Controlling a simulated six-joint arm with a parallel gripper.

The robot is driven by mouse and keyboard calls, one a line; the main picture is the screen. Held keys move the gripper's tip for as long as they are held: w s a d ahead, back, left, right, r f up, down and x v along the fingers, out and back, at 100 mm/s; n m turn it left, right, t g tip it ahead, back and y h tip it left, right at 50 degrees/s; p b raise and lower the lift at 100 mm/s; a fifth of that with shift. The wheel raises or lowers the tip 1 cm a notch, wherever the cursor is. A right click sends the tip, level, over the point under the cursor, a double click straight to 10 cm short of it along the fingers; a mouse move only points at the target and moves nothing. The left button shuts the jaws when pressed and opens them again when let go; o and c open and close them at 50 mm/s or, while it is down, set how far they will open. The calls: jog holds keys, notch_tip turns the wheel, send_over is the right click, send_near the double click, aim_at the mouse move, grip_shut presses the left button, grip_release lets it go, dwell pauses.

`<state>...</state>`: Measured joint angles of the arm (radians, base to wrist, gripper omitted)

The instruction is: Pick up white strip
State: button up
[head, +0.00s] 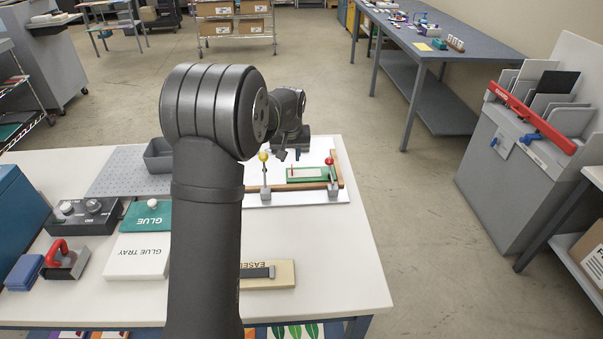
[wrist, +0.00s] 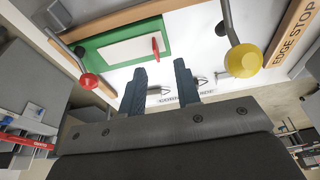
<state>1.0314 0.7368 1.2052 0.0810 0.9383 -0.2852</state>
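The white strip (wrist: 130,51) lies flat on a green plate (wrist: 98,43) in the wrist view. A small red upright piece (wrist: 155,46) stands at the strip's right end there. In the head view the strip (head: 308,172) shows pale on the green plate (head: 329,178), inside a wooden-edged fixture. My gripper (wrist: 162,74) is open and empty, its two dark fingers apart in the wrist view. The fingertips appear over the white board, to the lower right of the strip and apart from it. In the head view my gripper (head: 290,154) is partly hidden by my arm.
A yellow-knobbed lever (wrist: 244,60) and a red-knobbed lever (wrist: 89,81) flank the plate. A wooden rail marked EDGE STOP (wrist: 291,35) borders the board.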

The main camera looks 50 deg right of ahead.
aim_at(305, 170)
jog(key=shift+d+x, duration=0.1)
jog(key=shift+x, duration=1.4)
jog(key=shift+d+x, duration=0.15)
jog(key=shift+x, duration=1.3)
jog(key=shift+s, duration=0.15)
grip_shut()
